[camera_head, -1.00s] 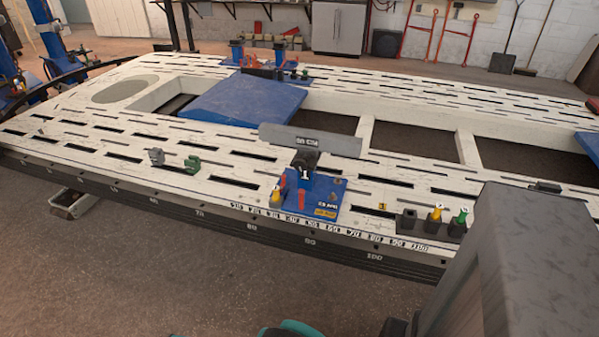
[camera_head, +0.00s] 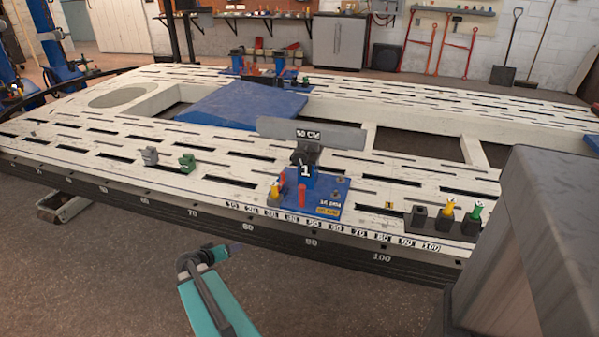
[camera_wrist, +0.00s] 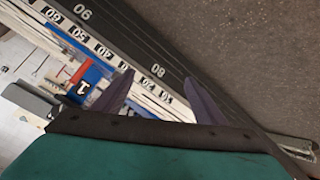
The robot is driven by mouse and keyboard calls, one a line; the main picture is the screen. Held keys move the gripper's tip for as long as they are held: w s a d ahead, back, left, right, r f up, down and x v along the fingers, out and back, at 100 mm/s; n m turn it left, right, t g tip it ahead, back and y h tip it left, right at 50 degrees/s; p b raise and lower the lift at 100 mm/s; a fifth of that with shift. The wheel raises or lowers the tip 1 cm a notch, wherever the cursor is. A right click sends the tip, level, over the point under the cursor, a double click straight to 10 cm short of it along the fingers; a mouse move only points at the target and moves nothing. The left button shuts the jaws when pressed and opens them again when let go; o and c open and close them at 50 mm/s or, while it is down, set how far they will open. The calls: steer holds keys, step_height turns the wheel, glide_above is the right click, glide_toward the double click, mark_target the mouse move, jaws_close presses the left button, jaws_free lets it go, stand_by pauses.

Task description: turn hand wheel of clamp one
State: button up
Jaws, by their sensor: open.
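Clamp one (camera_head: 304,178), marked with a white 1, stands on a blue base plate on the near side of the bench frame. It carries a grey plate (camera_head: 345,136), a black part at its top, and red and yellow pieces at its left. I cannot make out the hand wheel clearly. In the wrist view the clamp's blue part (camera_wrist: 94,72) and its 1 label lie left of the fingers. My gripper (camera_head: 238,248) is in front of the bench's near edge, left of and apart from the clamp. In the wrist view my gripper (camera_wrist: 158,84) is open, with nothing between its fingers.
The white slotted bench (camera_head: 120,162) has a dark numbered front edge. Small grey and green blocks (camera_head: 187,163) sit left of the clamp. A black holder (camera_head: 420,215) with yellow and green pieces stands to its right. The floor before the bench is clear.

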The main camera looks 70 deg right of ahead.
steer(key=s+d+r+m+h+b, duration=0.25)
steer(key=d+r, duration=0.25)
steer(key=d, duration=0.4)
steer(key=s+d+r+m+h+b, duration=0.1)
steer(key=s+d+r+h+b, duration=0.2)
steer(key=d, duration=0.5)
steer(key=m+h+b, duration=0.2)
steer(key=b, duration=0.4)
glide_toward(300, 159)
steer(key=a, duration=0.5)
steer(key=shift+s+f+n, duration=0.1)
steer(key=shift+s+n, duration=0.05)
steer(key=shift+n, duration=0.1)
steer(key=shift+d, duration=0.15)
steer(key=shift+w+d, duration=0.15)
steer(key=shift+d, duration=2.1)
steer(key=shift+w+d, duration=0.15)
steer(key=shift+d, duration=2.15)
steer(key=shift+w+d, duration=0.15)
steer(key=shift+d, duration=2.1)
steer(key=c, duration=1)
steer(key=shift+c, duration=0.2)
